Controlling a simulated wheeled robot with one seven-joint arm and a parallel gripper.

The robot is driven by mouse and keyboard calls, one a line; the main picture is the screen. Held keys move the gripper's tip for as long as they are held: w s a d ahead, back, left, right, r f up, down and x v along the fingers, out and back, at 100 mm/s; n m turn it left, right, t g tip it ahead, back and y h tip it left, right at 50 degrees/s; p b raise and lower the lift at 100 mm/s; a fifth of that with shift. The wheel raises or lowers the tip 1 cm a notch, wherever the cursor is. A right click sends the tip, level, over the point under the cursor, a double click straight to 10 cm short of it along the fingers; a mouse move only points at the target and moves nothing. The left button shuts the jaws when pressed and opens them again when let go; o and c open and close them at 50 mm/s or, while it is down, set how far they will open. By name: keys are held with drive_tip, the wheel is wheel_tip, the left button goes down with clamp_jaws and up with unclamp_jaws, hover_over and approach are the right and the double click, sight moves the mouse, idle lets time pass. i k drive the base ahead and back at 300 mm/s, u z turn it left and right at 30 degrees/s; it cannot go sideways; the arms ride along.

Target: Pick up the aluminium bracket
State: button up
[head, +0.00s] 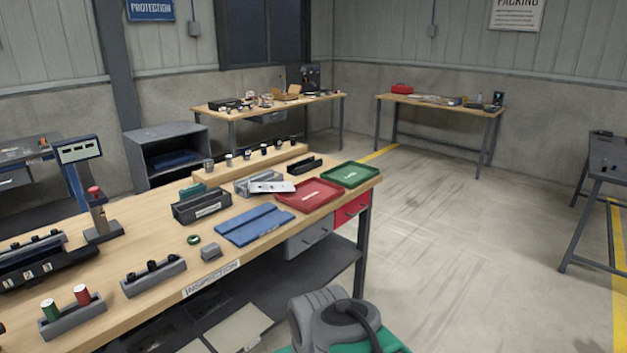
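I cannot tell for sure which thing is the aluminium bracket. A small grey metal-looking block (211,252) sits near the front edge of the inspection bench (150,233), left of a blue folded mat or tray (253,226). A pale flat piece (272,187) lies at a grey holder (245,186) farther back, left of a red tray (310,195). Both are too small to make out their exact shape. My gripper's fingers do not show in the head view. A grey rounded body with a black cable at the bottom looks like part of me.
A green tray (350,175) lies at the bench's right end. A dark bin (201,206), a green ring (194,240) and a grey holder with black knobs (153,277) also stand on the bench. A post with a red button (97,200) rises at left.

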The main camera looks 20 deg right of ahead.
sight(253, 187)
drive_tip(key=z, duration=0.3)
drive_tip(key=i, duration=0.9)
drive_tip(key=u, duration=0.2)
